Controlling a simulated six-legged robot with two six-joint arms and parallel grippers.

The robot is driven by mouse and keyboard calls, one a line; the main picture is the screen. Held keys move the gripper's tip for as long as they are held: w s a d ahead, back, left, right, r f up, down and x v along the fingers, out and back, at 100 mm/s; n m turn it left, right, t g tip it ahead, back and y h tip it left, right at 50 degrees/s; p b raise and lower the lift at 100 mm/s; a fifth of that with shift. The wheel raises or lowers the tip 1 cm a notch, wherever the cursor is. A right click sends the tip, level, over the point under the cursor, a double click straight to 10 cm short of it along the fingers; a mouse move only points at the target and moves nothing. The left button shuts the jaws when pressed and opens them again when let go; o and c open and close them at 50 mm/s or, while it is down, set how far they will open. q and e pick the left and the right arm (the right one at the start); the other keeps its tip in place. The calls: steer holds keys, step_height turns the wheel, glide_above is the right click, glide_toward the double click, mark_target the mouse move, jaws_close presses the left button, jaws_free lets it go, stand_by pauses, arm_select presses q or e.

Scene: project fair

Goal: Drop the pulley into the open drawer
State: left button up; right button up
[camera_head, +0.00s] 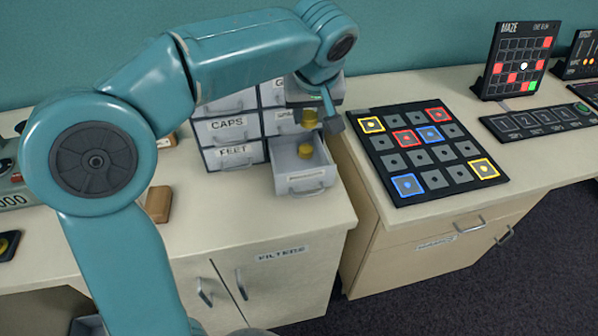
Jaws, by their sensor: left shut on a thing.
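My left gripper (314,117) is above the open drawer (306,181) of the small grey drawer cabinet. My right gripper does not show.
Closed drawers labelled CAPS (228,125) and FEET (235,151) are left of the open one. A black board with coloured squares (425,150) lies close on the right. A maze panel (517,62) stands farther right. A brown block (158,204) is at the left.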

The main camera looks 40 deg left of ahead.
arm_select(q)
steer(key=shift+s+a+r+n, duration=0.25)
steer(key=shift+s+r+n, duration=0.05)
steer(key=shift+r+n, duration=0.2)
steer(key=b, duration=0.2)
glide_toward(296, 160)
steer(key=shift+s+d+f, duration=0.3)
steer(key=shift+d+f, duration=0.1)
steer(key=shift+f, duration=0.15)
steer(key=shift+s+d+f, duration=0.3)
steer(key=shift+d+f, duration=0.15)
steer(key=shift+f, duration=0.1)
steer(key=shift+w+a+r+p, duration=0.2)
steer(key=shift+w+a+p, duration=0.5)
steer(key=shift+w+a, duration=0.45)
steer(key=shift+x, duration=0.95)
steer(key=shift+r, duration=0.1)
steer(key=shift+s, duration=0.1)
steer(key=shift+f+b, duration=0.35)
steer(key=shift+b, duration=0.05)
steer(key=shift+f+b, duration=0.3)
steer(key=shift+b, duration=0.15)
